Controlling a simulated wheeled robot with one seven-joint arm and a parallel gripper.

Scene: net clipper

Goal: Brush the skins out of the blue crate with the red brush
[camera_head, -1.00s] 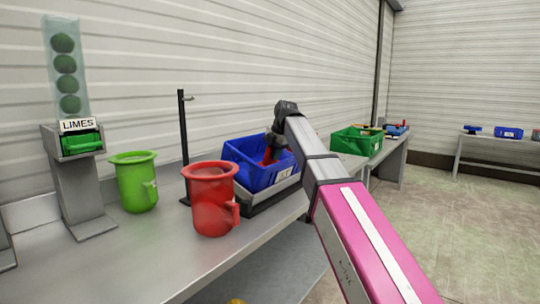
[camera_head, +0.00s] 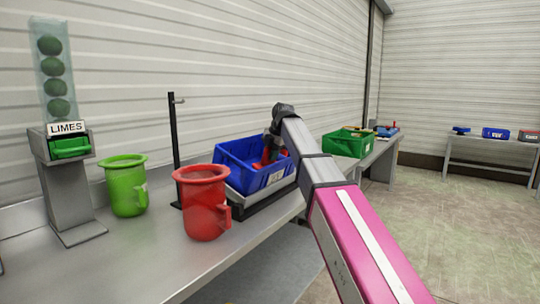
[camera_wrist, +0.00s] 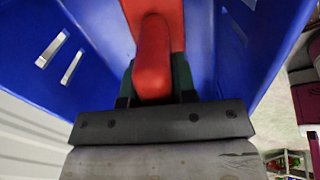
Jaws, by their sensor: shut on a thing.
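The blue crate (camera_head: 232,152) stands on a dark stand on the grey bench, partly behind my arm. In the wrist view its blue wall (camera_wrist: 85,55) surrounds my gripper (camera_wrist: 155,85). My gripper is shut on the handle of the red brush (camera_wrist: 153,55), inside the crate. The brush's wide red part lies beyond the handle at the top of the wrist view; its bristles are hidden. Some red of the brush (camera_head: 265,157) shows in the crate in the head view. I cannot make out any skins.
A red jug (camera_head: 205,205) and a green jug (camera_head: 126,188) stand left of the crate, near a thin black post (camera_head: 174,150). A lime dispenser (camera_head: 62,150) is at far left. A green crate (camera_head: 346,143) stands beyond on another bench. Bare bench lies in front.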

